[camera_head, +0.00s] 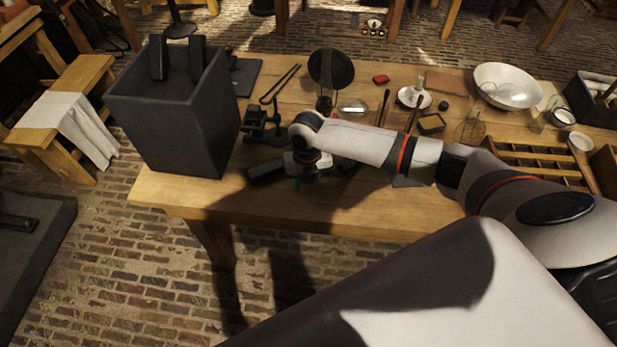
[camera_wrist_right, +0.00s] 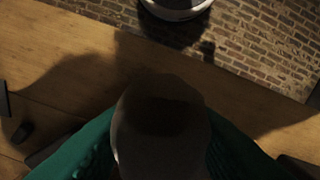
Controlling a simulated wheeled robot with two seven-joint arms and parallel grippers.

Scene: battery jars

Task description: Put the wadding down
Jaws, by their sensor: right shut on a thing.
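My right gripper (camera_head: 306,172) is low over the near left part of the wooden table, pointing down. In the right wrist view its green finger pads are shut on a rounded, shadowed pale lump, the wadding (camera_wrist_right: 160,130), with bare wood around it. I cannot tell whether the wadding touches the table. In the head view the wrist and fingers hide it. My left gripper is not in view.
A tall dark grey bin (camera_head: 165,125) stands on the table's left end. A black stand (camera_head: 262,122) is just behind the gripper. A round black disc (camera_head: 330,68), a white bowl (camera_head: 507,85) and a wooden compartment tray (camera_head: 535,160) are farther back or right. The table's front strip (camera_head: 300,212) is clear.

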